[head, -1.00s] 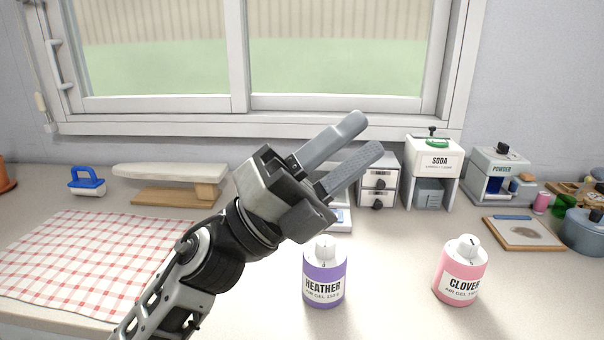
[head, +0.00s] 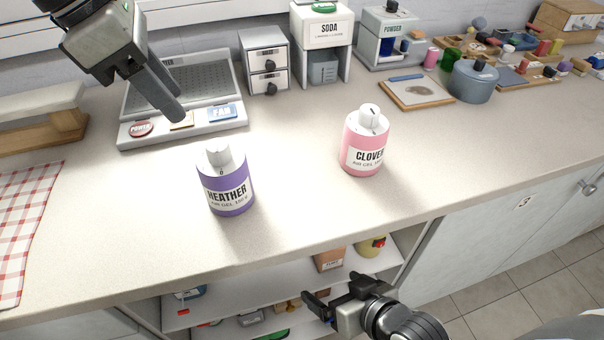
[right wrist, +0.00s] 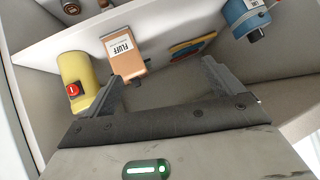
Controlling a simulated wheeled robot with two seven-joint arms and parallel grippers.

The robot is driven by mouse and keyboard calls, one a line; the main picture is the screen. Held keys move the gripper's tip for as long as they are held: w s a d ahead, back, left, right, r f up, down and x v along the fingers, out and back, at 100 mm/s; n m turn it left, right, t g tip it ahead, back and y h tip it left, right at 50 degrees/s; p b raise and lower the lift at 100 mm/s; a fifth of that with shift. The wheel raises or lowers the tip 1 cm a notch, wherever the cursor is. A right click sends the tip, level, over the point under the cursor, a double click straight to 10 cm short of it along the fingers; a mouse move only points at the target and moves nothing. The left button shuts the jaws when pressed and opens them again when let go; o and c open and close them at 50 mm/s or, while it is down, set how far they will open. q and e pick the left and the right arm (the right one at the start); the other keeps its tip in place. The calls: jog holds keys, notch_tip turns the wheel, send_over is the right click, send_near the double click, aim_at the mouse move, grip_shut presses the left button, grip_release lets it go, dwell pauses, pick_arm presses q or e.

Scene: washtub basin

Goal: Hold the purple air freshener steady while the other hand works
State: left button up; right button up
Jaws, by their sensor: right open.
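The purple air freshener (head: 227,190), labelled HEATHER with a white cap, stands upright on the counter in the head view. My right gripper (head: 318,302) is open and empty, low in front of the shelf under the counter. Its two spread fingers also show in the right wrist view (right wrist: 165,90), facing the shelf.
A pink CLOVER air freshener (head: 364,145) stands right of the purple one. The counter's front right is clear.

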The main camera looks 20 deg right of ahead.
jog(key=s+a+r+m+g+y, duration=0.2)
jog(key=r+m+g+y, duration=0.15)
jog(key=r, duration=0.35)
jog(key=s+a+r+m+g+y, duration=0.1)
jog(key=a+r+m+g+y, duration=0.1)
jog(key=r+m+y, duration=0.3)
jog(key=m+t+y, duration=0.3)
jog(key=m+t, duration=0.2)
jog(key=m, duration=1)
send_near(217, 174)
jog(key=d+f, duration=0.2)
jog(key=s+d+f, duration=0.1)
jog(key=d+f, duration=0.1)
jog(key=shift+d+f, duration=0.1)
jog(key=shift+w+d+r+m+t, duration=0.15)
jog(key=shift+w+m, duration=0.1)
jog(key=shift+m, duration=0.3)
jog(key=shift+w+d+r+m+t, duration=0.15)
jog(key=shift+w+m, duration=0.15)
jog(key=shift+m, duration=0.2)
jog(key=x, duration=1.6)
jog(key=shift+a+f, duration=0.1)
jog(key=shift+f, duration=0.05)
